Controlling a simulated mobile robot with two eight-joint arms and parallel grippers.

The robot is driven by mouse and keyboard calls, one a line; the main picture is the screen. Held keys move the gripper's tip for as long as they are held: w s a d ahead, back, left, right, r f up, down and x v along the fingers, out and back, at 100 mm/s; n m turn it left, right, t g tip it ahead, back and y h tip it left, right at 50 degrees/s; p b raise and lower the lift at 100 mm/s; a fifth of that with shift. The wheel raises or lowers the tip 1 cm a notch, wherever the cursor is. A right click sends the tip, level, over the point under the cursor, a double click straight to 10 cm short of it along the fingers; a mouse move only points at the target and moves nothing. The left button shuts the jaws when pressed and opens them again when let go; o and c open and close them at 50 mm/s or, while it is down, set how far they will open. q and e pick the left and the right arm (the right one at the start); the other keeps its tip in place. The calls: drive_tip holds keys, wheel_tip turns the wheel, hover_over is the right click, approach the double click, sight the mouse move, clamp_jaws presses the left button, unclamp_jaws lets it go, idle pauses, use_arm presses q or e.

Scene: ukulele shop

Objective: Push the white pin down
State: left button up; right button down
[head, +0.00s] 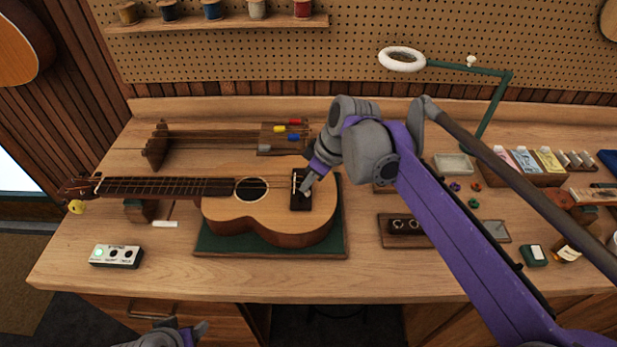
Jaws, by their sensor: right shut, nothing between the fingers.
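The small guitar-shaped instrument (270,218) lies face up on a green mat (213,243), its neck pointing left. Its dark bridge (298,204) has a small pale strip along its left side. My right gripper (306,190) is shut and empty, its tip pointing down at the bridge. The tip covers part of the bridge, and I cannot tell whether it touches. I cannot make out the white pin clearly; it is too small or hidden by the gripper. My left gripper (193,332) shows only partly at the bottom edge, away from the instrument.
A wooden rack (195,142) with coloured-handled tools stands behind the instrument. A white-ringed lamp (402,59) hangs above. A small pedal-like box (116,256) sits front left. Bottles, boxes and small parts crowd the right side.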

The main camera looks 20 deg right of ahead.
sight(301, 193)
drive_tip(key=shift+s+f, duration=0.15)
drive_tip(key=shift+s, duration=0.1)
